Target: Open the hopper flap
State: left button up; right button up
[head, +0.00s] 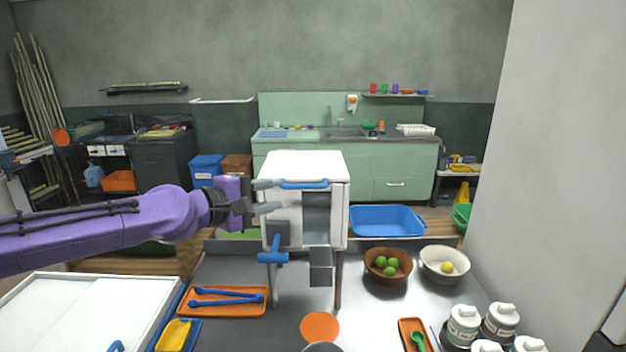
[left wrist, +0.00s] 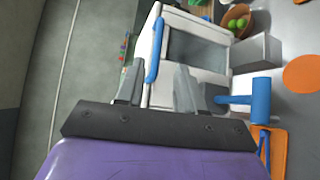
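The white press box (head: 306,167) stands on the grey table. A blue bar handle (head: 304,184) runs along the upper front edge, apparently the flap's; the flap looks closed. The handle also shows in the left wrist view (left wrist: 155,52), just beyond my fingertips. A blue T-shaped crank (head: 273,252) sits low on the front left. My left gripper (head: 268,196) is open and empty, at the box's left front, with its fingertips left of the handle. Its two fingers stand apart in the left wrist view (left wrist: 157,85). Contact with the handle cannot be told. My right gripper is out of view.
A grey spout (head: 320,270) juts below the box. An orange tray (head: 228,302) with blue tongs lies at left. A brown bowl (head: 388,277) of limes and a white bowl (head: 444,281) stand right. Jars (head: 463,324) fill the front right corner. A blue basin (head: 387,220) is behind.

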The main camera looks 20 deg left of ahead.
aim_at(304, 188)
pick_arm(q)
jog(key=b+x, duration=0.2)
jog(key=x, duration=0.6)
jog(key=shift+w+d+r, duration=0.1)
jog(key=shift+w+d, duration=0.15)
jog(key=shift+w, duration=0.05)
jog(key=shift+w+d, duration=0.4)
grip_shut()
